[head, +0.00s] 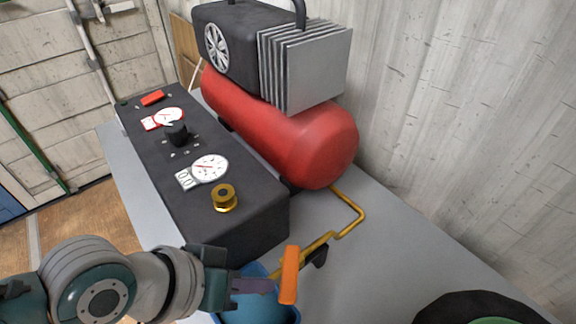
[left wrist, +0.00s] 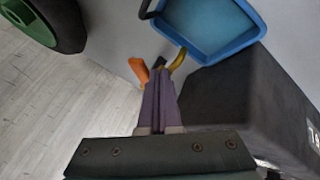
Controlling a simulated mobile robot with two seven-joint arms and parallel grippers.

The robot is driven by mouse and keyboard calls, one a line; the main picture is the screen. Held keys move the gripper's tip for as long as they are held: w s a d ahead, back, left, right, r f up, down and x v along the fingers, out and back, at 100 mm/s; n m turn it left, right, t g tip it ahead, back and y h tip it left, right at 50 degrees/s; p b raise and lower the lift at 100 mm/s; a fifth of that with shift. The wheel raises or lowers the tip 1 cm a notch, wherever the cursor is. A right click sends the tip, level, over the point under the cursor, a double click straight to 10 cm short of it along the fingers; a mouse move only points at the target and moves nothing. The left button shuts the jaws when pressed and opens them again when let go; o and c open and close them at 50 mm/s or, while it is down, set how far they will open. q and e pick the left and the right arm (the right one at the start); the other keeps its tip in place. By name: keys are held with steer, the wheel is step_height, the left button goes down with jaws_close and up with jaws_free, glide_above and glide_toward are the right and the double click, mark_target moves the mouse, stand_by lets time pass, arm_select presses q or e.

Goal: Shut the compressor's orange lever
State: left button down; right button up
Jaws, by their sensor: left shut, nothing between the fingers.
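The compressor has a red tank (head: 318,140), a black control box (head: 250,210) and a brass pipe (head: 348,210) running forward from the tank. The orange lever (head: 289,275) stands near the pipe's front end, roughly upright in the head view. It also shows in the left wrist view (left wrist: 138,70), just left of the fingertips. My left gripper (head: 268,286) is shut and empty, its purple fingers close beside the lever. I cannot tell whether they touch it. The closed fingertips (left wrist: 161,74) also hide part of the pipe end in the left wrist view. My right gripper is not in view.
A blue container (left wrist: 205,30) is by the pipe end, and it shows partly behind my left gripper in the head view (head: 262,312). A black wheel with a green hub (left wrist: 45,22) lies at the side. The grey tabletop (head: 400,250) right of the pipe is clear.

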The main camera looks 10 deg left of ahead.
arm_select(q)
steer(key=shift+d, duration=0.25)
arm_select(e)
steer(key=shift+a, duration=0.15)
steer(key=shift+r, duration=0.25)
